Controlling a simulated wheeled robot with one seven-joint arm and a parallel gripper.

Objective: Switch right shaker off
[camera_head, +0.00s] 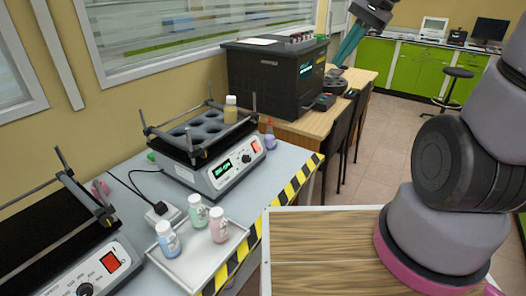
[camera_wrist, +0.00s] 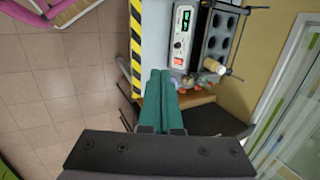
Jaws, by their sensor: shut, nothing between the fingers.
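The right shaker (camera_head: 205,178) stands on the grey bench, with a lit green display (camera_head: 222,169), a dark knob (camera_head: 246,158) and a lit red switch (camera_head: 256,146) on its front panel. It also shows in the wrist view (camera_wrist: 187,38), where its red switch (camera_wrist: 178,57) is just above and to the right of my fingertips. My gripper (camera_head: 341,62) has teal fingers, shut and empty. It is up and to the right of the shaker, by the black machine. In the wrist view my gripper (camera_wrist: 160,72) appears apart from the switch.
The left shaker (camera_head: 84,282) has a lit red switch. A tray (camera_head: 190,273) with three bottles lies at the bench front.

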